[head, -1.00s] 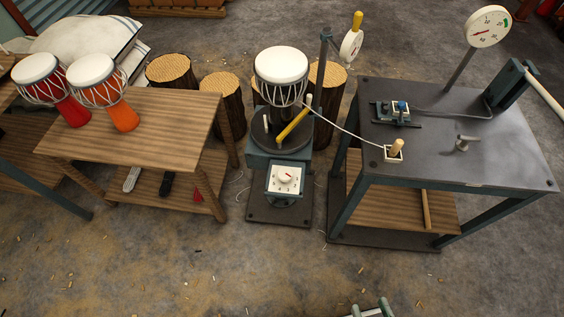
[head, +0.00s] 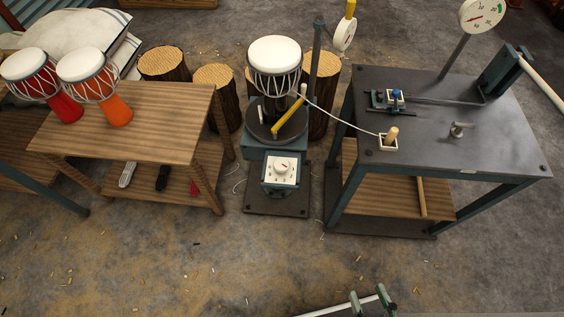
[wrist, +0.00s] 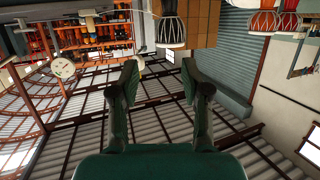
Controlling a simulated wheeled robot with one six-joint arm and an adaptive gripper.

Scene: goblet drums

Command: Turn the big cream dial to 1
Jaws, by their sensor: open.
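The cream dial (head: 281,169) is on a pale numbered plate on the front of the teal drum stand, in the middle of the head view. A small red mark shows on it; the number it points to is too small to read surely. My gripper (head: 368,294) shows at the bottom edge of the head view, well in front of the stand and apart from it. In the wrist view my gripper (wrist: 159,75) has its two fingers spread with nothing between them. The dial cannot be made out in the wrist view.
A white-topped drum (head: 275,63) stands on the stand's turntable, with a yellow lever (head: 289,116) beside it. A wooden table (head: 125,125) with red and orange drums is left. A dark metal table (head: 440,135) with a gauge (head: 482,14) is right. The floor before the stand is clear.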

